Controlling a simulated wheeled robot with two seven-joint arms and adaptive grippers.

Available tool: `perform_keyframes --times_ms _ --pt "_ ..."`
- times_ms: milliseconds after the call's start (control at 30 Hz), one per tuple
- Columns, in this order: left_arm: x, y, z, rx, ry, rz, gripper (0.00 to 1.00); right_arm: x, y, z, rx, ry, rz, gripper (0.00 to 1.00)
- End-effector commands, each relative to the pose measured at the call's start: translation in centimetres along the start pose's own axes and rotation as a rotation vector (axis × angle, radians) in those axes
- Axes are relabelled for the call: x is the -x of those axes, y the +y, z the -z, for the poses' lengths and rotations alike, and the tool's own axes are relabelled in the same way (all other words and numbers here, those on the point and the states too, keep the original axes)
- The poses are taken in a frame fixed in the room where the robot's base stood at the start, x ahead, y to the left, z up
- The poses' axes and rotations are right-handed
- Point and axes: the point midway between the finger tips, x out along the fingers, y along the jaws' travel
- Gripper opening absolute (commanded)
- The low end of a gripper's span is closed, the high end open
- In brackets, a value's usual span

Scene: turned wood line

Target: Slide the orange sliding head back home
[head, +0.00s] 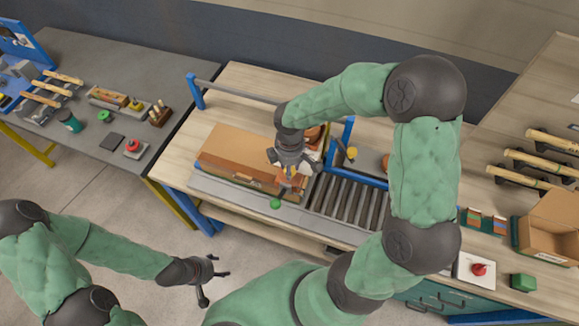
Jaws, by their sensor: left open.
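An orange part (286,182), which looks like the sliding head, shows just below my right gripper (288,172). It stands at the right end of a long cardboard box (235,150), and most of it is hidden by the gripper. The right gripper points down at it; I cannot tell whether the fingers touch it or are closed. A grey rail (235,92) on blue posts runs behind the box, and its right part is hidden by my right arm. My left gripper (213,286) is open and empty over the floor, in front of the bench.
A green knob (275,204) is at the bench's front edge. Rollers (345,200) lie right of the box. A red button (479,269), a green block (523,282) and an open carton (555,228) are at the right. A grey table (100,80) with tools stands at the left.

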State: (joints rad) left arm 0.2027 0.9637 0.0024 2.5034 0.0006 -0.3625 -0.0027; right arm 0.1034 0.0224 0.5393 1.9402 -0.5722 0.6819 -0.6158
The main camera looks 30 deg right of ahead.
Motion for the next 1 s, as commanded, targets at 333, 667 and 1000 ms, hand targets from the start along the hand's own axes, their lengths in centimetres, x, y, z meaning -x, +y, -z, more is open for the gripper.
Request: perform_keyframes --times_ms 333,667,1000 --pt "0.0 0.0 0.0 0.0 0.0 0.0 0.59 -0.1 -0.1 0.3 0.003 -0.002 0.005 0.0" --pt "-0.2 -0.1 0.0 0.0 0.0 0.0 0.59 -0.2 1.1 5.2 0.007 -0.002 0.005 0.0" --pt "-0.4 -0.1 0.0 0.0 0.0 0.0 0.59 -0.3 3.2 13.4 0.004 -0.002 0.006 0.0"
